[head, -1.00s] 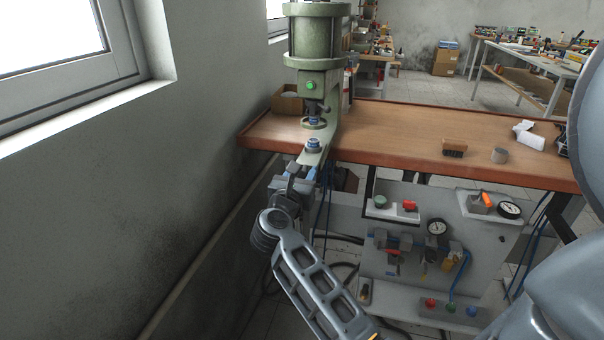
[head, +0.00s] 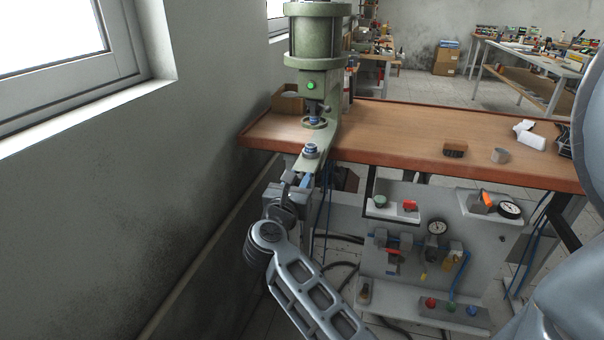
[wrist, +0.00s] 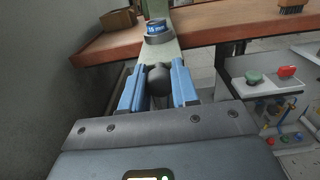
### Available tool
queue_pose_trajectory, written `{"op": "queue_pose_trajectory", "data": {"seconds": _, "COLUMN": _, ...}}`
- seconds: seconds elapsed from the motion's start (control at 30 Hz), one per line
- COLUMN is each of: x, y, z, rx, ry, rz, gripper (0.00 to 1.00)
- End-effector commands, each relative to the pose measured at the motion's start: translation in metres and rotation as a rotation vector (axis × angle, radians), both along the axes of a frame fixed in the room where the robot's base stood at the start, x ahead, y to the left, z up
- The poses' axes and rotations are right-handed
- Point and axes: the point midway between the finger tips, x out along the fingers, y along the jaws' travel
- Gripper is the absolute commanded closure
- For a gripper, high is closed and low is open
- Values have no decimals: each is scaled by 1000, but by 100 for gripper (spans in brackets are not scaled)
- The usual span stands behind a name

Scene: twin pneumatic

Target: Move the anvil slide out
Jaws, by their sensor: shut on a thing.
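The anvil slide (head: 317,158) is a pale green flat bar that sticks out past the bench's front edge, below the green press (head: 316,45). A round metal anvil with a blue band (head: 311,150) sits on it, in front of the press head. In the wrist view the anvil (wrist: 158,36) shows white lettering on blue. A dark round knob (wrist: 159,76) is at the slide's near end. My gripper (wrist: 158,86) has its blue fingers on either side of this knob and is shut on it. In the head view my gripper (head: 305,182) is small and partly hidden by my wrist.
The wooden bench (head: 400,130) carries a brush (head: 455,150), a grey cylinder (head: 500,155) and a cardboard box (head: 288,103). A panel with gauges and valves (head: 420,240) hangs below at right. The grey wall (head: 130,200) is close on the left.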

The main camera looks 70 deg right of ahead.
Motion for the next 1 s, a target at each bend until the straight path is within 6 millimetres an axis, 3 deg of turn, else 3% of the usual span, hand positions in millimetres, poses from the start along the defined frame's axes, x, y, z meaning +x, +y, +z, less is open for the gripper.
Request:
{"op": "queue_pose_trajectory", "data": {"seconds": 0.1, "x": -1, "y": 38, "z": -1, "rx": 2, "ry": 1, "rz": 10, "gripper": 100}}
{"op": "queue_pose_trajectory", "data": {"seconds": 0.3, "x": -5, "y": 82, "z": -1, "rx": 1, "ry": 1, "rz": 7, "gripper": 100}}
{"op": "queue_pose_trajectory", "data": {"seconds": 0.43, "x": -6, "y": 93, "z": 0, "rx": 0, "ry": 0, "rz": 6, "gripper": 100}}
{"op": "queue_pose_trajectory", "data": {"seconds": 0.73, "x": -7, "y": 94, "z": 0, "rx": -1, "ry": 0, "rz": 4, "gripper": 100}}
{"op": "queue_pose_trajectory", "data": {"seconds": 0.77, "x": -7, "y": 94, "z": 0, "rx": -1, "ry": 0, "rz": 4, "gripper": 69}}
{"op": "queue_pose_trajectory", "data": {"seconds": 1.0, "x": -7, "y": 93, "z": 0, "rx": 0, "ry": 0, "rz": 3, "gripper": 46}}
